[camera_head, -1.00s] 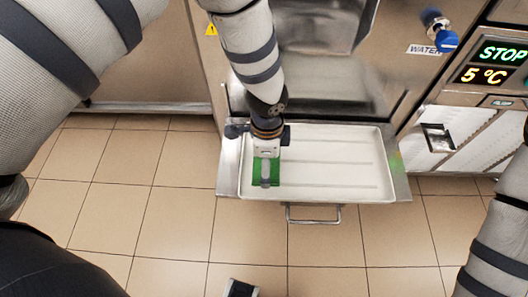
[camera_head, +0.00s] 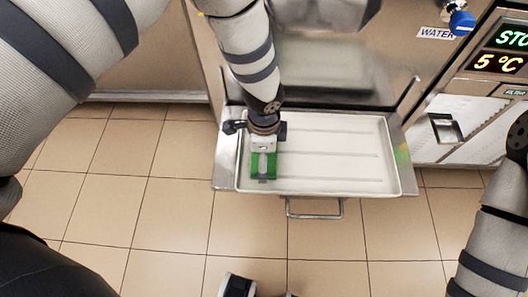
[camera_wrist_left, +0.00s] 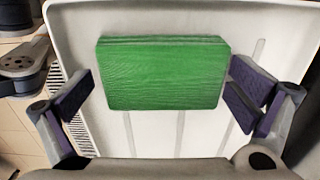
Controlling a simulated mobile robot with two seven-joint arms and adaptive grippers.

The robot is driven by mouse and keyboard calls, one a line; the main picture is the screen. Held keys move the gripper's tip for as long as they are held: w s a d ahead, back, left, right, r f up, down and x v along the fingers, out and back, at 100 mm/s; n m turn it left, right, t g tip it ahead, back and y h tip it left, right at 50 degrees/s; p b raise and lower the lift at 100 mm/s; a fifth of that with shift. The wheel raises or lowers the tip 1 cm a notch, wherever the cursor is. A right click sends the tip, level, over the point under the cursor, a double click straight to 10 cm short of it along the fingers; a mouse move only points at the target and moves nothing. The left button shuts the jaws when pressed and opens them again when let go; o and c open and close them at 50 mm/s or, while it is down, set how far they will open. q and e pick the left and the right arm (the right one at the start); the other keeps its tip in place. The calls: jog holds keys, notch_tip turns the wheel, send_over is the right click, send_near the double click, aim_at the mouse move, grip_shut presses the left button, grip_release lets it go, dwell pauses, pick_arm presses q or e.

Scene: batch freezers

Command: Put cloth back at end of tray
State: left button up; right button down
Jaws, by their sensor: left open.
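The green cloth (camera_head: 255,165), a folded block, lies on the white tray (camera_head: 340,180) near its left end. It also shows whole between my fingers in the left wrist view (camera_wrist_left: 165,75). My left gripper (camera_head: 264,172) is over the cloth, pointing down. It is open in the left wrist view (camera_wrist_left: 162,92), with one finger at each side of the cloth and a gap visible at the left. I cannot tell how far above the tray the fingertips are. My right arm shows at the right edge, but its gripper does not clearly show.
The tray rests on a metal shelf with a handle (camera_head: 314,212) in front of the steel freezer (camera_head: 325,65). A blue WATER knob (camera_head: 461,22) and a lit display (camera_head: 500,62) are at the upper right. Most of the tray right of the cloth is clear, as is the tiled floor (camera_head: 170,220).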

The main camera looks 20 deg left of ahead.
pick_arm(q)
jog(key=shift+r, duration=0.35)
notch_tip(320, 180, up, 12)
jog(key=p, duration=0.2)
jog(key=s+a+f+n+g+h, duration=0.15)
jog(key=s+f+n, duration=0.4)
jog(key=s, duration=0.55)
jog(key=s+a+f+n+g, duration=0.1)
jog(key=s+a+f+n, duration=0.25)
jog(key=s+f, duration=0.55)
jog(key=s+a+r+n, duration=0.2)
jog(key=s+a+n, duration=0.1)
jog(key=s, duration=0.3)
jog(key=s+a+r+n+y+p, duration=0.1)
jog(key=s+a+r+n, duration=0.1)
jog(key=s, duration=0.4)
jog(key=shift+a+r+n, duration=0.3)
jog(key=shift+a+n, duration=0.25)
jog(key=shift+n, duration=0.05)
pick_arm(e)
jog(key=shift+t, duration=0.8)
jog(key=shift+w+r, duration=2.05)
jog(key=shift+r, duration=0.05)
pick_arm(q)
jog(key=shift+y, duration=0.25)
